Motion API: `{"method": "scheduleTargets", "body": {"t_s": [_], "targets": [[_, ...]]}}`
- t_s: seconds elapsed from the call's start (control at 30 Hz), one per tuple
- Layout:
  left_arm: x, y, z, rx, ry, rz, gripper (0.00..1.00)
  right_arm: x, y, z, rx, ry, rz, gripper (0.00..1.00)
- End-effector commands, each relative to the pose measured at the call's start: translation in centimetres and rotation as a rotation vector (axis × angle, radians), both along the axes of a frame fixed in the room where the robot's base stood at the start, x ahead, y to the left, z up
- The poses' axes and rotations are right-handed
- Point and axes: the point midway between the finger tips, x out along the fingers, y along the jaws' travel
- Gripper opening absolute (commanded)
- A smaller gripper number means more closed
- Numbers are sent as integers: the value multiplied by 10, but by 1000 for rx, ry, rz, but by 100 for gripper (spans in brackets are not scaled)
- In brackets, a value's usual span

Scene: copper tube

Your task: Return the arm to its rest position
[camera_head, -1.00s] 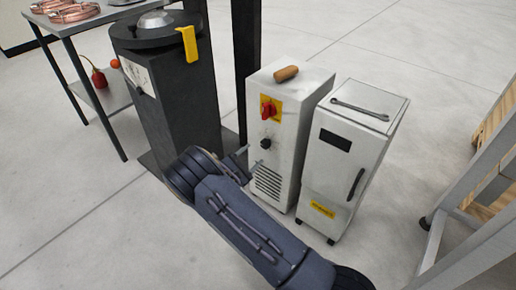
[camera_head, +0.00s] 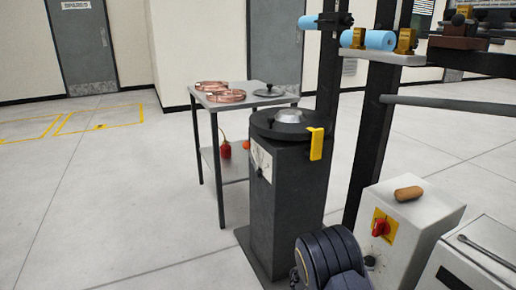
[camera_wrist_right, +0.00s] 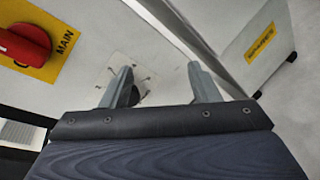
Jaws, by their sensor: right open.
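My right arm (camera_head: 333,262) rises from the bottom edge of the head view, in front of the white cabinet with the red switch. Its fingers cannot be made out there. In the right wrist view my right gripper (camera_wrist_right: 160,84) is open, its two grey fingers apart with nothing between them. Its fingers point towards the cabinet's front panel (camera_wrist_right: 105,40). A dark round knob (camera_wrist_right: 135,95) shows partly behind the left finger; whether they touch cannot be told. The red switch (camera_wrist_right: 25,45) on a yellow MAIN plate is to the left. My left gripper is in neither view.
The white cabinet (camera_head: 425,222) carries a brown handle-like piece (camera_head: 408,193). Another white cabinet (camera_head: 478,262) stands to its right. A dark pedestal machine (camera_head: 285,190) stands left, beside a table (camera_head: 250,101) with copper coils (camera_head: 225,96). Open floor (camera_head: 100,200) lies further left.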

Motion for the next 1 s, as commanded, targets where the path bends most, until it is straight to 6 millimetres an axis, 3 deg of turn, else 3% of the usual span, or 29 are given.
{"method": "scheduleTargets", "body": {"t_s": [0.1, 0.27, 0.47, 0.7, 1.0], "targets": [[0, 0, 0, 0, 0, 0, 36, -46, -18, 20, 237, -58, -201, 55], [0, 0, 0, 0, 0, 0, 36, -103, -14, 40, 550, -143, -414, 55], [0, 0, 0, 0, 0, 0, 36, -163, 13, 74, 928, -283, -606, 55], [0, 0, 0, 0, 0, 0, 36, -224, 60, 119, 1339, -489, -732, 55], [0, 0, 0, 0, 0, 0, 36, -269, 105, 153, 1651, -701, -761, 55]]}}
